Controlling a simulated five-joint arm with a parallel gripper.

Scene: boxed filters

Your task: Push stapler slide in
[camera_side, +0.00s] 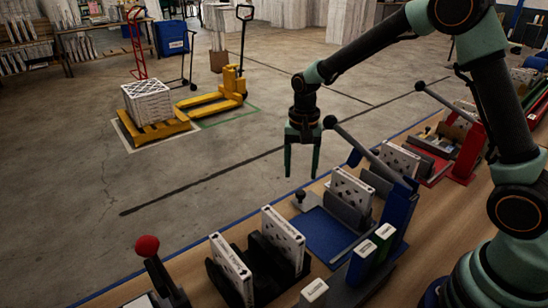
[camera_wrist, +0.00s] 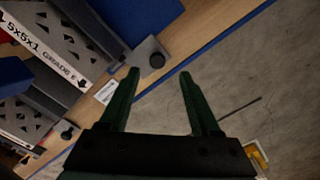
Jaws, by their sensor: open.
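The blue stapler (camera_side: 399,208) stands on the bench with a long dark lever tilted up to the left. A blue plate (camera_side: 325,234) lies at its foot. A grey slide with a small dark knob (camera_side: 300,196) sticks out at the plate's far edge; in the wrist view the knob (camera_wrist: 157,60) sits at the slide's outer end. A white perforated boxed filter (camera_side: 351,188) stands upright in a grey holder on the stapler. My gripper (camera_side: 302,176) is open and empty, pointing down, just above the knob in the side view. Both fingertips show in the wrist view (camera_wrist: 160,72), near the knob.
A red-framed station (camera_side: 467,150) with another lever stands to the right. Two upright filters (camera_side: 283,238) in black holders and a red-knobbed lever (camera_side: 147,246) are at front left. The bench's blue edge (camera_side: 238,212) borders open concrete floor.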

